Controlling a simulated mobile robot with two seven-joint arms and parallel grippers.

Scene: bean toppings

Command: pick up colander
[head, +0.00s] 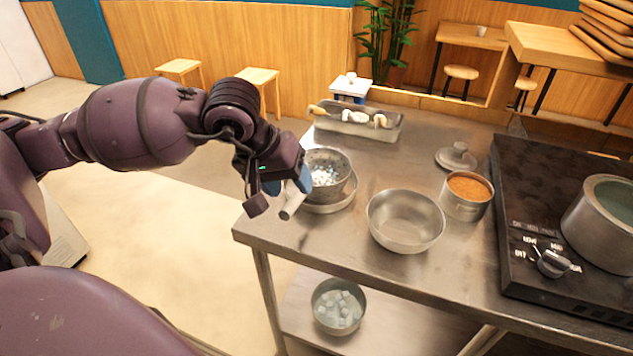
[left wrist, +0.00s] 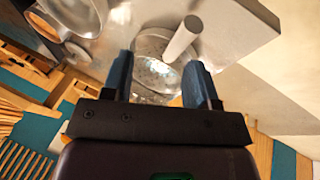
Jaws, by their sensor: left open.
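The metal colander (head: 325,163) with white bits in it sits in a shallow metal bowl (head: 332,208) at the table's left edge. Its pale round handle (head: 291,207) points toward the near left edge. My left gripper (head: 287,186) is open, with its blue fingers just above the handle side of the colander and hiding part of it. In the left wrist view, the colander (left wrist: 152,47) lies beyond and between the open fingers (left wrist: 160,65). The handle (left wrist: 184,37) shows ahead of the fingertips, nearer the right one. I cannot tell whether either finger touches it. My right gripper is not in view.
An empty metal bowl (head: 405,222) stands right of the colander. A pot of orange food (head: 467,196), a lid (head: 457,157) and a tray (head: 350,127) stand behind. A black stove (head: 535,215) carries a large pot (head: 598,232). A bowl of pale cubes (head: 338,307) is on the lower shelf.

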